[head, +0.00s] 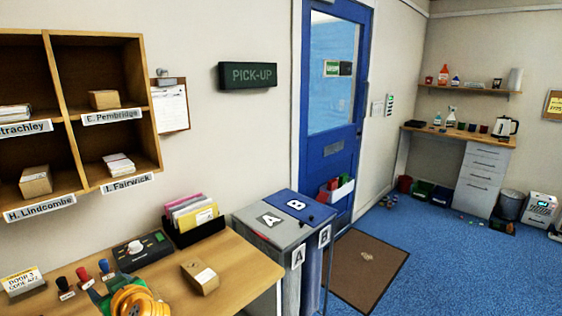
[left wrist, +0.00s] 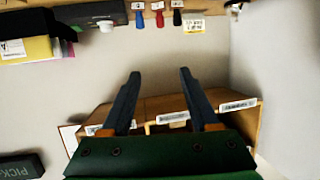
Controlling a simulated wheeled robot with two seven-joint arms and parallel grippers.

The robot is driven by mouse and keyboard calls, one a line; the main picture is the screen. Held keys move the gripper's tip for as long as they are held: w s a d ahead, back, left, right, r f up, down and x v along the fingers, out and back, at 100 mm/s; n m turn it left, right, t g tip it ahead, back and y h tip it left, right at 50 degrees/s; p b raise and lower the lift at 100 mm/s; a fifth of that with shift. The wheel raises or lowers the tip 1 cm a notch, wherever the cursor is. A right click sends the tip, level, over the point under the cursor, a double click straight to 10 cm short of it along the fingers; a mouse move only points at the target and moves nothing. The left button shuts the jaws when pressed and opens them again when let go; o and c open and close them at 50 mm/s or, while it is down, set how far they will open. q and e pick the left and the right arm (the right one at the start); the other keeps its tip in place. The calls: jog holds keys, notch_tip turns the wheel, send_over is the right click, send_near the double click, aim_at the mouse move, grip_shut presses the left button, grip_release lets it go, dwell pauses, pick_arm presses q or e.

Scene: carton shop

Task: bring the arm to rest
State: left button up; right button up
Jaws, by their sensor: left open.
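My left gripper (head: 100,289) shows at the bottom left of the head view, with its green palm and the orange part of my wrist over the front of the wooden desk (head: 240,262). In the left wrist view, its two dark blue fingers (left wrist: 160,73) stand wide apart with nothing between them. Behind the fingers, that view shows bare wall and the wooden pigeonhole shelf (left wrist: 178,104), upside down. My right gripper is in neither view.
Stamps with black, red and blue handles (head: 84,274) stand close to the left gripper. A small carton (head: 200,278), a black device (head: 143,250) and a file holder (head: 193,216) are on the desk. The pigeonhole shelf (head: 149,120) hangs above. Bins A (head: 270,228) and B (head: 304,207) stand right of the desk.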

pick_arm(q)
jog(key=s+d+f+m+h, duration=0.55)
jog(key=s+d+f, duration=0.2)
jog(key=f, duration=0.35)
jog(key=s+d+f+m+g+h, duration=0.2)
jog(key=s+d+f+m+h, duration=0.15)
jog(key=s+d, duration=0.55)
jog(key=s+d+f+m+g+h, duration=0.25)
jog(key=s+d+m+h, duration=0.2)
jog(key=s+d, duration=0.4)
jog(key=s+a+f+b+x, duration=0.1)
jog(key=s+b+x, duration=0.15)
jog(key=x, duration=0.75)
jog(key=s+a+b+x, duration=0.1)
jog(key=s+b+x, duration=0.15)
jog(key=x, duration=0.75)
jog(key=s+a+f+g+b, duration=0.1)
jog(key=s+f+b, duration=0.4)
jog(key=s+f, duration=0.7)
notch_tip(320, 180, down, 5)
jog(key=shift+s+a+r+m+y, duration=0.2)
jog(key=shift+s+a+m+y, duration=0.2)
jog(key=shift+a+m+y, duration=0.1)
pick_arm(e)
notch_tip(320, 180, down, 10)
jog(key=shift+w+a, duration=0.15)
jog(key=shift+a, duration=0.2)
